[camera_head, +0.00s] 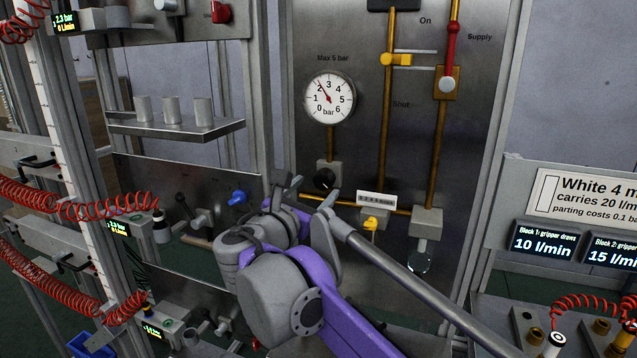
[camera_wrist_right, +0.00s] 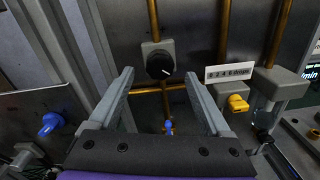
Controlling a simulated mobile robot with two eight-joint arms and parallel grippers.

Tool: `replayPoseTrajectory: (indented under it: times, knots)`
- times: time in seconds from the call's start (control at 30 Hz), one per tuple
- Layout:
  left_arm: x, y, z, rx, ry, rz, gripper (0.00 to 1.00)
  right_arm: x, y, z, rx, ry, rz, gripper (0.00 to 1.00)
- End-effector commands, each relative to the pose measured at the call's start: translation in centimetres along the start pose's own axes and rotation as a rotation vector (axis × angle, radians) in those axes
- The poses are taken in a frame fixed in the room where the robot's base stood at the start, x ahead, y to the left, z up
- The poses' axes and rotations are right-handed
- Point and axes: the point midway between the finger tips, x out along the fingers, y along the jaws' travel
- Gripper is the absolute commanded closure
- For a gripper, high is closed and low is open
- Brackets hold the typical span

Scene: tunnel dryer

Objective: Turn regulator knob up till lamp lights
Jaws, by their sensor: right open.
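The black regulator knob (camera_head: 324,178) sits on a grey block low on the steel panel. In the right wrist view the knob (camera_wrist_right: 160,65) has a white mark pointing down-right. My right gripper (camera_head: 314,192) is open and empty. In its wrist view the fingers (camera_wrist_right: 161,80) stand on either side of the knob's line, apart from it, with the knob beyond the tips. A round pressure gauge (camera_head: 330,98), marked in bar, hangs above; its red needle points near 2. I cannot identify a lit lamp. My left gripper is out of view.
A yellow knob (camera_head: 370,223) and a small white scale plate (camera_head: 376,199) sit right of the regulator. Brass pipes and a red supply lever (camera_head: 453,45) are above. A blue knob (camera_head: 237,197) is on the left panel. Red coiled hoses (camera_head: 80,205) hang farther left.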

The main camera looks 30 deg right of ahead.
Motion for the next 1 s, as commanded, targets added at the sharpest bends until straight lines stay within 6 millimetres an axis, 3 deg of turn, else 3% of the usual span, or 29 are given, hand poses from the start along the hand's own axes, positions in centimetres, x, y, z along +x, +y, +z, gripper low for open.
replayPoseTrajectory:
  times: [0.1,0.23,0.63,1.0]
  knots:
    - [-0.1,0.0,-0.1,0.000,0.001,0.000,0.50,2.1,-0.1,0.0,0.000,-0.001,-0.002,0.18]
    - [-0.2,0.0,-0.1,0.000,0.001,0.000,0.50,3.5,0.0,0.0,0.000,0.000,-0.001,0.18]
    - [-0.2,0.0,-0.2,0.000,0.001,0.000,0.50,4.2,0.0,-0.1,0.001,0.001,0.001,0.18]
    - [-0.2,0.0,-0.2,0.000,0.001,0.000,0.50,4.2,0.0,-0.1,0.001,0.001,0.000,0.85]
